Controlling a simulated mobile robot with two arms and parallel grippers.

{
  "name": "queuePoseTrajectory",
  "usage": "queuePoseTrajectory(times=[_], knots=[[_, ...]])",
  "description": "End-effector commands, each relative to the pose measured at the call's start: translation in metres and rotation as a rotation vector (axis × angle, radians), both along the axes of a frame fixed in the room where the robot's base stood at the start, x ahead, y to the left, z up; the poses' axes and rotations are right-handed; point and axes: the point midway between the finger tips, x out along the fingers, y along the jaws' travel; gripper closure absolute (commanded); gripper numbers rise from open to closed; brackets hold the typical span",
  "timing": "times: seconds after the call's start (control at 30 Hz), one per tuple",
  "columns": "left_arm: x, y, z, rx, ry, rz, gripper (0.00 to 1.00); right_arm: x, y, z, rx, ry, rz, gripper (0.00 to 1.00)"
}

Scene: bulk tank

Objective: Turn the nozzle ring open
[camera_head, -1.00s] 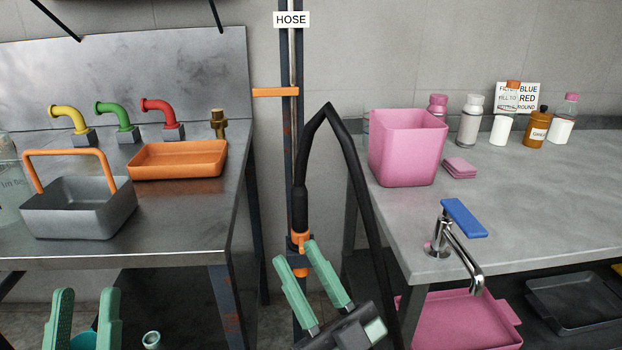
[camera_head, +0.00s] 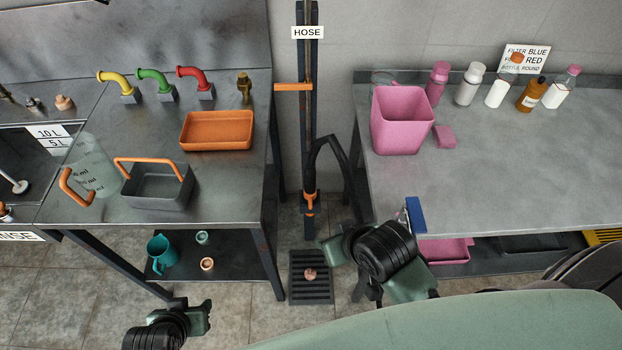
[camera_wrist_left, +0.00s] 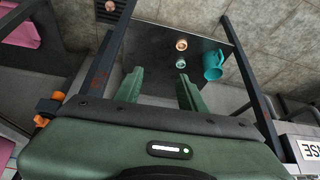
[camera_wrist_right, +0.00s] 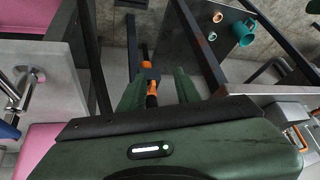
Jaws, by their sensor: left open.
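The black hose nozzle with its orange ring (camera_head: 309,203) hangs upright on the dark post between the two tables. Orange parts of it show just past the fingertips in the right wrist view (camera_wrist_right: 151,88) and at the left side of the left wrist view (camera_wrist_left: 48,110). My right gripper (camera_wrist_right: 158,85) is open, with the nozzle seen beyond the gap between its fingers; whether it touches cannot be told. My right gripper's fingers are partly hidden by its wrist in the head view. My left gripper (camera_wrist_left: 160,82) is open and empty, low before the left table.
A floor drain grate (camera_head: 311,278) lies below the nozzle. The left table (camera_head: 228,190) and the right table (camera_head: 480,185) flank the post. The blue tap handle (camera_head: 415,215) is close to my right arm. A teal jug (camera_head: 162,253) stands on the left table's lower shelf.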

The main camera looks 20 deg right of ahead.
Motion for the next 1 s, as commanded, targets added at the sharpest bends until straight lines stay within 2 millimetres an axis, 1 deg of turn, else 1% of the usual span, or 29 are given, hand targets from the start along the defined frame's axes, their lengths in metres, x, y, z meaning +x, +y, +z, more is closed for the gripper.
queuePoseTrajectory(times=[0.03, 0.07, 0.1, 0.17, 0.2, 0.27, 0.3, 0.37, 0.4, 0.47, 0.5, 0.53, 0.6, 0.7, 0.73, 0.83, 0.9, 1.0], knots=[[-0.019, 0.005, -0.006, 0.018, 0.094, 0.004, 0.6, -0.002, 0.001, 0.02, -0.009, 0.069, -0.016, 0.67], [-0.028, 0.008, -0.022, 0.026, 0.133, 0.006, 0.6, -0.002, 0.003, 0.018, -0.011, 0.102, -0.028, 0.67], [-0.039, 0.01, -0.042, 0.034, 0.176, 0.007, 0.6, -0.001, 0.005, 0.014, -0.013, 0.136, -0.044, 0.67], [-0.055, 0.013, -0.072, 0.042, 0.224, 0.007, 0.6, 0.004, 0.008, 0.01, -0.017, 0.171, -0.069, 0.67], [-0.064, 0.015, -0.091, 0.046, 0.249, 0.007, 0.6, 0.009, 0.011, 0.007, -0.019, 0.187, -0.086, 0.67], [-0.081, 0.018, -0.121, 0.053, 0.281, 0.005, 0.6, 0.018, 0.014, 0.003, -0.021, 0.204, -0.113, 0.67], [-0.092, 0.02, -0.141, 0.055, 0.296, 0.004, 0.6, 0.026, 0.016, 0.0, -0.023, 0.21, -0.131, 0.67], [-0.11, 0.023, -0.169, 0.058, 0.318, 0.001, 0.6, 0.039, 0.019, -0.005, -0.026, 0.213, -0.161, 0.67], [-0.123, 0.025, -0.188, 0.06, 0.329, -0.001, 0.6, 0.048, 0.021, -0.007, -0.028, 0.214, -0.182, 0.67], [-0.145, 0.028, -0.213, 0.062, 0.344, -0.005, 0.6, 0.062, 0.022, -0.011, -0.034, 0.21, -0.217, 0.67], [-0.159, 0.031, -0.227, 0.064, 0.352, -0.007, 0.6, 0.071, 0.021, -0.013, -0.037, 0.206, -0.239, 0.67], [-0.169, 0.033, -0.237, 0.065, 0.358, -0.009, 0.6, 0.078, 0.021, -0.015, -0.04, 0.203, -0.256, 0.67], [-0.194, 0.037, -0.255, 0.068, 0.371, -0.012, 0.6, 0.093, 0.019, -0.017, -0.048, 0.194, -0.294, 0.67], [-0.223, 0.043, -0.272, 0.071, 0.386, -0.016, 0.6, 0.109, 0.015, -0.019, -0.056, 0.182, -0.344, 0.67], [-0.23, 0.044, -0.276, 0.071, 0.389, -0.017, 0.6, 0.113, 0.014, -0.02, -0.059, 0.179, -0.354, 0.67], [-0.246, 0.048, -0.282, 0.073, 0.395, -0.019, 0.6, 0.121, 0.011, -0.021, -0.063, 0.172, -0.383, 0.67], [-0.251, 0.049, -0.284, 0.073, 0.397, -0.02, 0.6, 0.124, 0.009, -0.022, -0.065, 0.169, -0.392, 0.67], [-0.254, 0.049, -0.284, 0.074, 0.397, -0.021, 0.6, 0.128, 0.008, -0.028, -0.066, 0.17, -0.397, 0.67]])
